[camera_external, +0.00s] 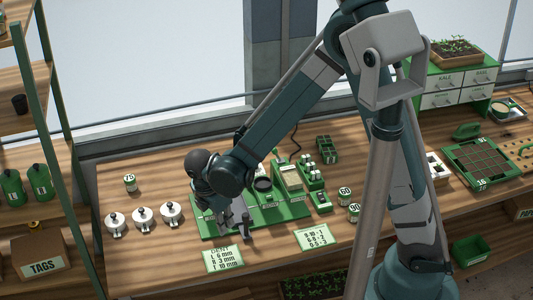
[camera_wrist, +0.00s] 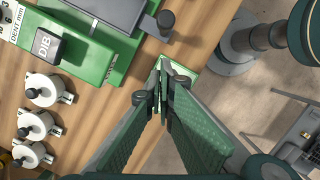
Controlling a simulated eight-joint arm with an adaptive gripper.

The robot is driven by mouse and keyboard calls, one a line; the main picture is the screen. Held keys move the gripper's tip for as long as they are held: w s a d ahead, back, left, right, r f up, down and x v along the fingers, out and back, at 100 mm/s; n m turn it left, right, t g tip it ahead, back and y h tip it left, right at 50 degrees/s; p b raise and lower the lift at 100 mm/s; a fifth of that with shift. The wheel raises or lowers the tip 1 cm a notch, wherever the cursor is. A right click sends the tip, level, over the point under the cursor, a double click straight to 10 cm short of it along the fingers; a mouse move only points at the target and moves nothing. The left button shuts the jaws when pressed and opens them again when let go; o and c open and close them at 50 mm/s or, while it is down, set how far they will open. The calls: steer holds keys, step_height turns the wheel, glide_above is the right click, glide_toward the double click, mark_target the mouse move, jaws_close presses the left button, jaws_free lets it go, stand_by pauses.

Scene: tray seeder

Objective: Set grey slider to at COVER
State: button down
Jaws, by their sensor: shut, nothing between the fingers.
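The green tray seeder (camera_external: 276,213) stands on the wooden bench, partly hidden by my arm. In the wrist view its green base (camera_wrist: 108,50) carries a dark grey block (camera_wrist: 56,45) lettered DIB, by a white scale marked DENT mm. A grey plate (camera_wrist: 100,10) and a dark round knob (camera_wrist: 164,20) show at the top. I cannot tell for sure which part is the grey slider, and no COVER lettering is readable. My gripper (camera_external: 246,230) is shut and empty at the seeder's front edge. In the wrist view its fingertips (camera_wrist: 163,88) are beside the green base, apart from the block.
Three white lidded pots (camera_external: 143,218) stand left of the seeder. A printed card (camera_external: 223,260) and a second card (camera_external: 312,237) lie in front. A shelf is at far left.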

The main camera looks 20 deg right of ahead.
steer(key=shift+w+d, duration=0.4)
steer(key=shift+d, duration=0.4)
steer(key=shift+w+d, duration=0.35)
steer(key=shift+d, duration=0.45)
steer(key=d+b, duration=0.3)
steer(key=d, duration=1.7)
steer(key=shift+d+b, duration=0.25)
steer(key=shift+b, duration=0.05)
steer(key=shift+d, duration=0.1)
steer(key=s+a+r, duration=0.3)
steer(key=a+r, duration=0.3)
steer(key=r, duration=0.4)
